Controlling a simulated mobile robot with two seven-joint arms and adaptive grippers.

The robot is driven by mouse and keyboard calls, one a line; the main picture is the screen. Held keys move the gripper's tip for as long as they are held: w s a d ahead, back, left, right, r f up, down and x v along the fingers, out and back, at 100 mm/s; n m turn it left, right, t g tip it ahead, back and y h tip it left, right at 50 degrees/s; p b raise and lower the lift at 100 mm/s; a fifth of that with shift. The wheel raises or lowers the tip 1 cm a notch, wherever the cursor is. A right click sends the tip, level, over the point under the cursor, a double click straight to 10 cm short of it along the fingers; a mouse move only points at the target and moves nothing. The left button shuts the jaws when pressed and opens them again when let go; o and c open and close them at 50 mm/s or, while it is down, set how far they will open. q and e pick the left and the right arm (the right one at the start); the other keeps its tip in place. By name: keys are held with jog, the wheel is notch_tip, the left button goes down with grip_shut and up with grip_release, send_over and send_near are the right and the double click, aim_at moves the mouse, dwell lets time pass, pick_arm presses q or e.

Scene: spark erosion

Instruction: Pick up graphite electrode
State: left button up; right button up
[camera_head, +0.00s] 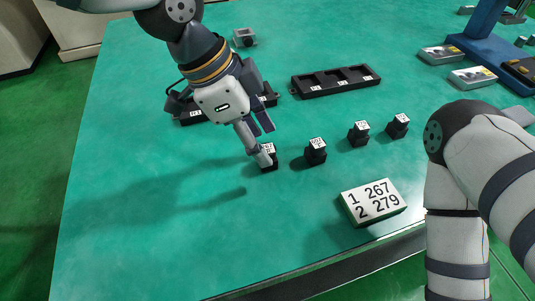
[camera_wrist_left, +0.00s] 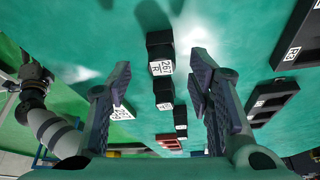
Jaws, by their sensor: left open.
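Several small black graphite electrodes with white labels stand in a row on the green table. The nearest electrode (camera_head: 268,163) is partly hidden by my left gripper (camera_head: 268,146). In the left wrist view this electrode (camera_wrist_left: 160,48), labelled 267, shows upright ahead between the fingers of the left gripper (camera_wrist_left: 157,75). The gripper is open, and a gap shows between the electrode and each finger. To the right in the head view stand a second electrode (camera_head: 316,152), a third (camera_head: 358,134) and a fourth (camera_head: 397,126). My right gripper is out of view.
A card block (camera_head: 373,202) reading "1 267, 2 279" lies near the table's front edge. A black slotted tray (camera_head: 335,82) lies behind the electrodes; another (camera_head: 190,118) is partly behind my left gripper. Grey boxes (camera_head: 441,54) lie at right. The table's left is clear.

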pick_arm(q)
jog(key=x, duration=0.2)
jog(key=shift+d+f, duration=0.1)
jog(key=shift+f, duration=0.25)
jog(key=shift+r, duration=0.15)
jog(key=shift+c, duration=0.8)
grip_shut()
jog(key=shift+r, duration=0.1)
